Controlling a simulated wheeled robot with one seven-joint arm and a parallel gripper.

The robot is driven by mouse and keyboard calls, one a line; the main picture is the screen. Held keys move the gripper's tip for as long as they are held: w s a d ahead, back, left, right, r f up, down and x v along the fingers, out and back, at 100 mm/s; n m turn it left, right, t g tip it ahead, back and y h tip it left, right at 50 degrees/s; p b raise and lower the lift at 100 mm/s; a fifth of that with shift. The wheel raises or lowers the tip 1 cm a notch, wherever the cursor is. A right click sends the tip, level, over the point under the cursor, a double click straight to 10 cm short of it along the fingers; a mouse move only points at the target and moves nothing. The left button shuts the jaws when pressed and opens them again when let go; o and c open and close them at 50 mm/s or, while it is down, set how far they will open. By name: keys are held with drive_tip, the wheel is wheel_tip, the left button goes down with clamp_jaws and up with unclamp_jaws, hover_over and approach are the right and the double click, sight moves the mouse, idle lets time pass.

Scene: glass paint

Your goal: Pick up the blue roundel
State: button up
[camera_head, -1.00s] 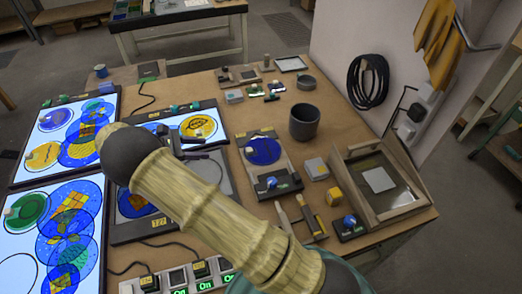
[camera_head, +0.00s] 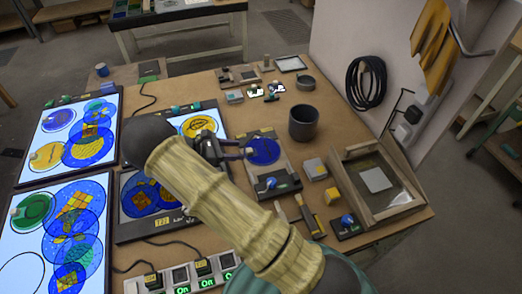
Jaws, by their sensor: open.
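A plain blue roundel (camera_head: 264,151) lies on a small grey stand (camera_head: 284,173) with a blue knob at its front, right of the light panels. My gripper (camera_head: 246,148) is open, and its dark fingers point right at the left edge of this roundel. I cannot tell whether they touch it or reach around its rim. My arm hides part of the middle of the table. Other blue patterned roundels (camera_head: 90,148) lie on the lit panel at the left, with more on the nearer left panel (camera_head: 25,272) and the middle panel.
A dark cup (camera_head: 303,122) stands behind and right of the stand. A wooden-framed tray (camera_head: 398,200), a yellow block (camera_head: 332,195) and brushes (camera_head: 309,215) are to the right. A row of switches (camera_head: 180,279) lies at the front.

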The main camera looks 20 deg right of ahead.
sight(252, 149)
drive_tip(key=shift+d+f+p, duration=0.1)
drive_tip(key=shift+d+p, duration=0.2)
drive_tip(key=shift+d, duration=0.2)
drive_tip(key=x, duration=0.1)
drive_tip(key=p+x, duration=0.1)
drive_tip(key=x, duration=0.2)
drive_tip(key=shift+w+f, duration=0.2)
drive_tip(key=shift+w, duration=0.1)
clamp_jaws()
drive_tip(key=shift+r, duration=0.1)
wheel_tip(252, 149, up, 28)
drive_tip(key=b, duration=0.2)
drive_tip(key=shift+b, duration=0.35)
